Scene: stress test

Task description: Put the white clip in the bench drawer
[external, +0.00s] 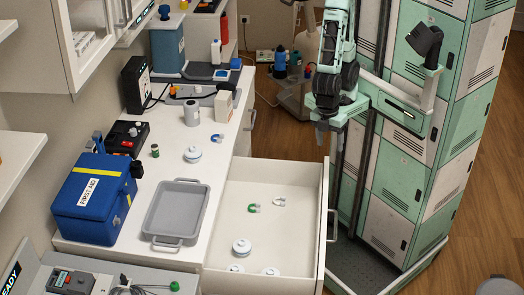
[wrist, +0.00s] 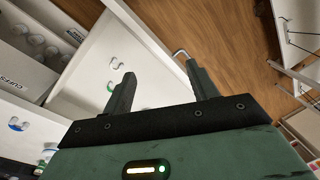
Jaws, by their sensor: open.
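A white U-shaped clip (external: 279,202) lies on the floor of the open bench drawer (external: 300,238), right of a green clip (external: 253,208). My gripper (external: 325,137) is above and beyond the drawer's far right corner, apart from the clips. In the wrist view my gripper (wrist: 160,88) has its two fingers spread, with nothing between them.
Several round white-and-blue lidded items, one of them (external: 242,247), lie in the drawer's near part. A grey tray (external: 150,237), a blue first-aid box (external: 96,198) and a blue clip (external: 217,138) are on the bench. Green lockers (external: 410,165) stand right of the drawer.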

